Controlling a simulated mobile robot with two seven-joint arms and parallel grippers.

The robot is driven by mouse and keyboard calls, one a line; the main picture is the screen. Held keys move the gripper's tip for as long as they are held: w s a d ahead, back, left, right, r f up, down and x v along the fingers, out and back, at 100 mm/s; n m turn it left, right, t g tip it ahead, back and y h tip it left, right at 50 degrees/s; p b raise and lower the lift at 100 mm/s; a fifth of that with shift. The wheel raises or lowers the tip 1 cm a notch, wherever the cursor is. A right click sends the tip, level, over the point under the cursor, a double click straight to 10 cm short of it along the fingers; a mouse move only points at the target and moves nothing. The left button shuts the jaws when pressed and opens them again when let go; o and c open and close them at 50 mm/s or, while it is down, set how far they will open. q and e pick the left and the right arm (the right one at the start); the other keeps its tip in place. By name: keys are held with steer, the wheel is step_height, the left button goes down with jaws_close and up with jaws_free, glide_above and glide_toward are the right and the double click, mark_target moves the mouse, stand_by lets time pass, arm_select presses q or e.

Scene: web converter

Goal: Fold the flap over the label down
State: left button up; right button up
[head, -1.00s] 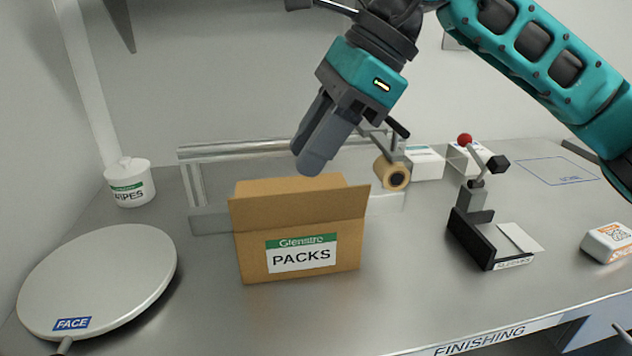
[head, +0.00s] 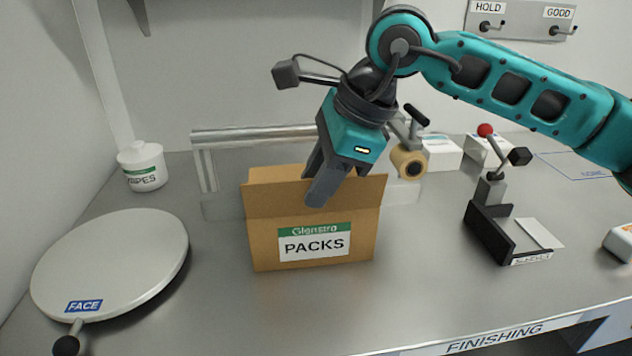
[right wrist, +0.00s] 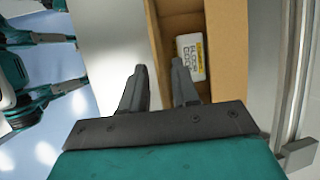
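The cardboard box (head: 263,255) stands on the steel bench with its "PACKS" label (head: 314,243) facing me. The flap over the label (head: 270,198) stands up, leaning slightly outward. My right gripper (head: 316,192) points down at the flap's middle; one finger overlaps the flap's front face. In the right wrist view my right gripper (right wrist: 158,85) has its fingers apart, with cardboard (right wrist: 154,70) showing between them. One finger is over the box's inside, the other near its outer side; contact is unclear. A white printed pack (right wrist: 190,58) lies inside the box. My left gripper is out of view.
A round "FACE" plate (head: 110,262) is at left, with a wipes tub (head: 143,168) behind it. A metal rail (head: 255,135) and tape roll (head: 407,163) are behind the box. The bench front is clear.

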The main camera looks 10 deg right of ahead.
steer(key=shift+w+a+f, duration=0.1)
steer(key=shift+a+f, duration=0.05)
steer(key=shift+f, duration=0.25)
jaws_close()
